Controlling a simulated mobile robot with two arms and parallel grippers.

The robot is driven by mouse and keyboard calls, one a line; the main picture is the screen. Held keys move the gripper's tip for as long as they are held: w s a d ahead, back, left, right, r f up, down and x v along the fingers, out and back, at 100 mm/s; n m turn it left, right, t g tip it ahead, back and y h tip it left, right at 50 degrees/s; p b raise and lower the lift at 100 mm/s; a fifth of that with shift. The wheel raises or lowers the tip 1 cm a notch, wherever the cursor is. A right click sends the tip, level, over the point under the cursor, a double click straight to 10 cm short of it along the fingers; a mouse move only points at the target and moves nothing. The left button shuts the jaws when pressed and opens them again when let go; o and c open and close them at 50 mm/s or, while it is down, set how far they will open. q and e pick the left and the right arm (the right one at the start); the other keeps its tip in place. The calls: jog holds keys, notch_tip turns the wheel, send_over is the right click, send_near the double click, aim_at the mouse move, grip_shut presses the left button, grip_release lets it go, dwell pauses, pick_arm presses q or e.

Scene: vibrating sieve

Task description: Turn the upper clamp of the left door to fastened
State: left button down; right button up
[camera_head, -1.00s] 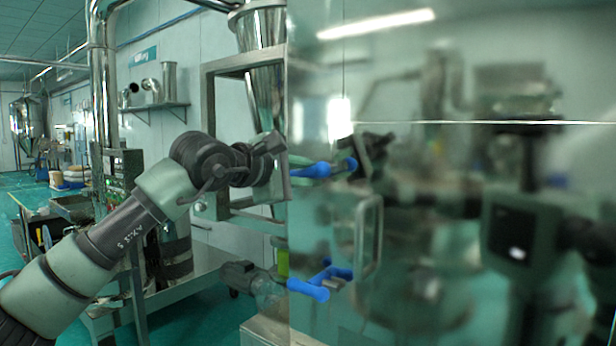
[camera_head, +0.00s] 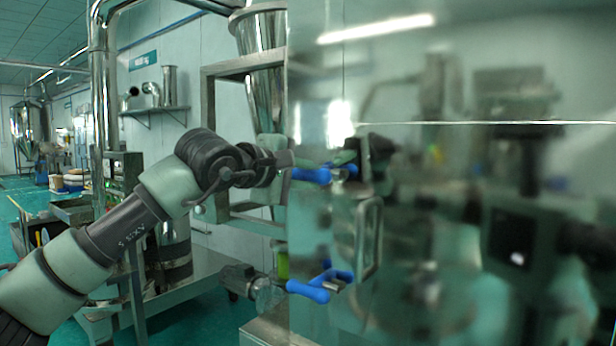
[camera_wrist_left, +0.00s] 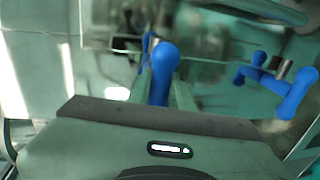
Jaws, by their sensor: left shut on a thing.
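The upper clamp's blue handle (camera_head: 312,175) is near the left edge of the shiny steel door (camera_head: 450,220). My left gripper (camera_head: 286,160) reaches it from the left. In the left wrist view, the blue handle (camera_wrist_left: 163,70) stands between the fingers of my left gripper (camera_wrist_left: 160,92), which is shut on it. The lower clamp, with a blue handle (camera_head: 308,290), sits below and is untouched; it also shows at the right of the wrist view (camera_wrist_left: 290,88). My right gripper is not directly in view.
A bar door handle (camera_head: 368,238) stands out between the clamps, to their right. The door mirrors the clamps and my body. A metal frame (camera_head: 208,130) and a steel funnel (camera_head: 262,60) stand behind my left arm.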

pick_arm(q)
jog(key=c, duration=1.3)
grip_release()
jog(key=shift+s+a, duration=0.15)
jog(key=shift+s, duration=0.1)
jog(key=b+v, duration=0.3)
jog(key=v, duration=0.4)
jog(key=shift+s, duration=0.1)
